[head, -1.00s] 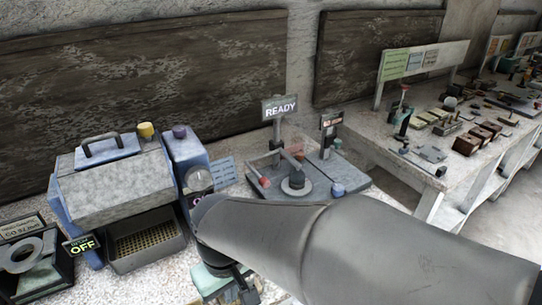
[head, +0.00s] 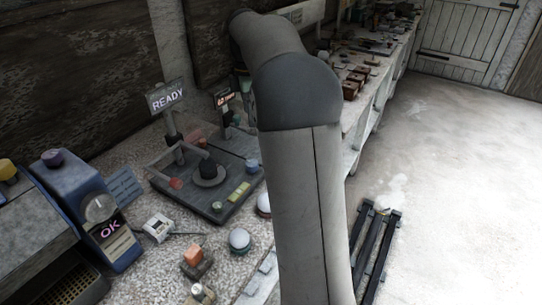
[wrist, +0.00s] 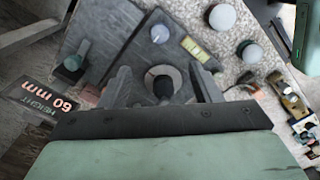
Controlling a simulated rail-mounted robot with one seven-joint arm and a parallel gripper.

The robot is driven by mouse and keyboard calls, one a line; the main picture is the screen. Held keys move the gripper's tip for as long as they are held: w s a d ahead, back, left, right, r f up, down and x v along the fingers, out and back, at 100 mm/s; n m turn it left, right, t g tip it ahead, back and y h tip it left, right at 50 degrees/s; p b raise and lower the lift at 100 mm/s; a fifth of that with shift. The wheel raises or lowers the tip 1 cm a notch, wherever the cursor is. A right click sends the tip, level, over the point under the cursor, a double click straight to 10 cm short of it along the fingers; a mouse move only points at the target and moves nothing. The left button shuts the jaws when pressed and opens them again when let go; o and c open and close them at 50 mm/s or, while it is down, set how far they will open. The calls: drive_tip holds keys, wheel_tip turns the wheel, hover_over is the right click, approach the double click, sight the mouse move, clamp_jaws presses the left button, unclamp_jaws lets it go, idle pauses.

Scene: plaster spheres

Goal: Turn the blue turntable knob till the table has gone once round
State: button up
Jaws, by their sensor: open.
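The turntable (head: 220,180) is a grey round disc with a dark upright post, set on a dark slab on the bench. A round blue knob (head: 253,166) sits at the slab's right corner, beside a yellow-green label. In the wrist view this blue-grey knob (wrist: 160,33) lies beyond the disc, clear of my fingers. My gripper (wrist: 163,76) is open and empty, its fingers showing on either side of the disc and post (wrist: 163,90); how far above them I cannot tell. In the head view the gripper does not show.
A READY sign (head: 167,97) stands behind the slab, with a small display (head: 224,97) to its right. Pale domes (head: 240,240) stand in front. A blue machine showing OK (head: 85,205) is at left. Black rails (head: 382,245) lie on the floor, otherwise open at right.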

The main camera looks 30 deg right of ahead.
sight(252, 162)
wheel_tip(252, 162, down, 17)
drive_tip(key=shift+a+f, duration=0.1)
drive_tip(key=shift+a, duration=0.05)
idle(0.4)
drive_tip(key=c, duration=1)
